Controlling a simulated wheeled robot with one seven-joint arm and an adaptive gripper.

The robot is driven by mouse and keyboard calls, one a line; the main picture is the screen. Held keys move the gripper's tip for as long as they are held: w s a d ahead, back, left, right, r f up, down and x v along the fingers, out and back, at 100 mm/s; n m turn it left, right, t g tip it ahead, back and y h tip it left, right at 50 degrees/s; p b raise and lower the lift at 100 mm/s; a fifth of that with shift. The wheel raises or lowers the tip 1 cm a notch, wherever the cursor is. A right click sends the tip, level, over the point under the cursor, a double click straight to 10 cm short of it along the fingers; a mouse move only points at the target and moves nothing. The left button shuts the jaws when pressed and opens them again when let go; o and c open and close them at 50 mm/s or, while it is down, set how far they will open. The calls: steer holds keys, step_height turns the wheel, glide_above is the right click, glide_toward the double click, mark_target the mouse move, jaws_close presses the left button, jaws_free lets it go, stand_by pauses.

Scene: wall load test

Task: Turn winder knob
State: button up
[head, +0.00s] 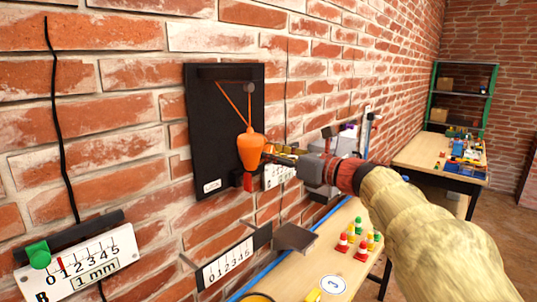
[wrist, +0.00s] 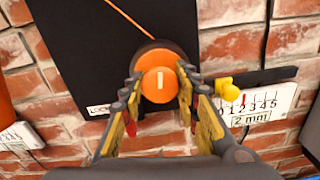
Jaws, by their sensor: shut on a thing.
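The winder knob (wrist: 160,85) is a round orange knob with a pale line on its face, nearly upright in the wrist view. It sits on the lower part of a black wall board (wrist: 75,50), which also shows in the head view (head: 203,130). An orange cord (wrist: 128,19) runs down to the winder. My gripper (head: 267,154) reaches it from the right. Its two fingers are shut on the knob, one on each side. In the head view, a hanging orange weight (head: 250,150) hides the knob.
A scale plate marked 1 mm with a green knob (head: 38,254) is at lower left. A 2 mm plate (wrist: 262,107) with a yellow knob (wrist: 228,89) is right of the winder. A wooden table (head: 335,265) with small coloured cones stands below my arm.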

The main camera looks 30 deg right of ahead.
steer(key=shift+f+n, duration=0.2)
steer(key=shift+n, duration=0.4)
steer(key=o, duration=1.1)
steer(key=shift+r, duration=0.15)
steer(key=shift+o, duration=0.3)
steer(key=v, duration=0.7)
steer(key=shift+s, duration=0.2)
steer(key=shift+d+r, duration=0.1)
steer(key=shift+r, duration=0.05)
steer(key=shift+c, duration=0.3)
